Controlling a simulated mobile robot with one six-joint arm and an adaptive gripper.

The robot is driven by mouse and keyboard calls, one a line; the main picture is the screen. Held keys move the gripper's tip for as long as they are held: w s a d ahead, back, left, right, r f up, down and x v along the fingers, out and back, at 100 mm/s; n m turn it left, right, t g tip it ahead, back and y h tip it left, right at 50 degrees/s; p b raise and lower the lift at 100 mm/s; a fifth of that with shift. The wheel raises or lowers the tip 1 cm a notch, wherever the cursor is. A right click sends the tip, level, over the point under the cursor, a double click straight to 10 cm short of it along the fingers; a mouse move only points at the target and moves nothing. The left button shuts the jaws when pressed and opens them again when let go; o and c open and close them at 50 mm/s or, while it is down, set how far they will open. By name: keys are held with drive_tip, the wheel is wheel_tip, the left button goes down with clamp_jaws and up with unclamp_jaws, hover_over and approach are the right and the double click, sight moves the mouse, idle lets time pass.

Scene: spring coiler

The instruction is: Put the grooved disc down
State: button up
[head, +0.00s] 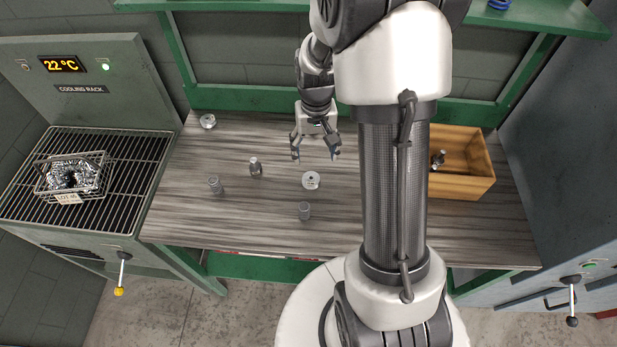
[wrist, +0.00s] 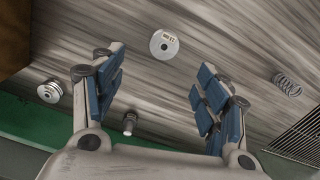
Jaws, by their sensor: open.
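My gripper (wrist: 165,82) is open and empty above the table. A silvery stepped disc (wrist: 50,91), seemingly with a groove round its edge, lies at the left of the wrist view. Another round metal disc (head: 208,121) lies at the table's back left. I cannot tell for certain which is the grooved disc.
Several small grey parts, one a cylinder (head: 304,210), stand on the table. A wooden box (head: 470,186) is at right, a cooling rack (head: 100,145) with a wire basket at left.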

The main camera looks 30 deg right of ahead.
drive_tip(key=b, duration=0.2)
hover_over(311, 178)
drive_tip(key=f, duration=0.7)
drive_tip(key=shift+s+d, duration=0.25)
drive_tip(key=shift+d, duration=0.1)
drive_tip(key=shift+w+a+f+b, duration=0.15)
drive_tip(key=shift+f+b, duration=0.4)
drive_tip(key=shift+f, duration=0.8)
drive_tip(key=shift+w+a+f+b, duration=0.15)
drive_tip(key=shift+f+b, duration=0.4)
drive_tip(key=shift+f, duration=0.8)
drive_tip(key=shift+s, duration=0.1)
drive_tip(key=shift+r, duration=0.1)
drive_tip(key=c, duration=1.5)
wheel_tip(311, 178, up, 19)
drive_tip(key=p, duration=0.6)
drive_tip(key=a+f+n, duration=0.1)
drive_tip(key=a, duration=0.3)
drive_tip(key=a+f+n, duration=0.1)
drive_tip(key=a, duration=0.3)
drive_tip(key=a+f+n, duration=0.2)
drive_tip(key=a, duration=0.2)
drive_tip(key=shift+s+a, duration=0.1)
drive_tip(key=shift+a, duration=0.25)
